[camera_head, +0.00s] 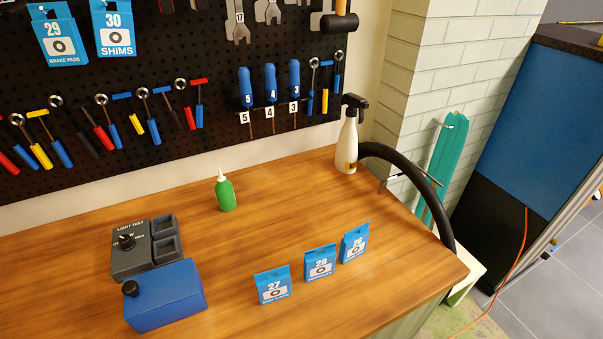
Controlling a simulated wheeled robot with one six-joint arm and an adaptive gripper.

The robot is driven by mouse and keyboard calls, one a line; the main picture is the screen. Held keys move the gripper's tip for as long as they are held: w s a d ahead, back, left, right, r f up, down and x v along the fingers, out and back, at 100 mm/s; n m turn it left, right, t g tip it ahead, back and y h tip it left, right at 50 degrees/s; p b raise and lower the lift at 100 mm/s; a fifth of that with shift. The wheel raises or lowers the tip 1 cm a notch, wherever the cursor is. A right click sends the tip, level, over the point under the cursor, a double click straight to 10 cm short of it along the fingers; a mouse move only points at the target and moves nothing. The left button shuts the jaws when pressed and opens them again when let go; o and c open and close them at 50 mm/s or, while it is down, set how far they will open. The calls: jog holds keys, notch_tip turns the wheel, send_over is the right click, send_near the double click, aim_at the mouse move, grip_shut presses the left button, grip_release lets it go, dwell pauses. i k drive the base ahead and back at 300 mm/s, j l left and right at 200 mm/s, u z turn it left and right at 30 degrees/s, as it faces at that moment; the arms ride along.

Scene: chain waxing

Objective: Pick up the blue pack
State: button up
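Three blue packs with white label panels stand upright in a slanting row on the wooden workbench (240,250). The left pack (272,286) is marked 27, the middle pack (320,263) appears to read 29, and the right pack (354,243) appears to read 28; their small text is too blurred to read. Two more blue packs hang on the pegboard at the upper left: brake pads 29 (58,42) and shims 30 (115,28). My gripper is not in view.
A blue box with a black knob (166,297) and a grey light-test box (136,256) stand at the bench's left. A green bottle (225,193) and a white spray bottle (347,145) stand further back. The bench middle is clear.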

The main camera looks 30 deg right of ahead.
aim_at(353, 244)
jog(key=l+u, duration=0.15)
jog(key=l, duration=0.35)
jog(key=k+l+u, duration=0.15)
jog(key=l, duration=0.35)
jog(key=k+l+u, duration=0.15)
jog(key=l, duration=0.35)
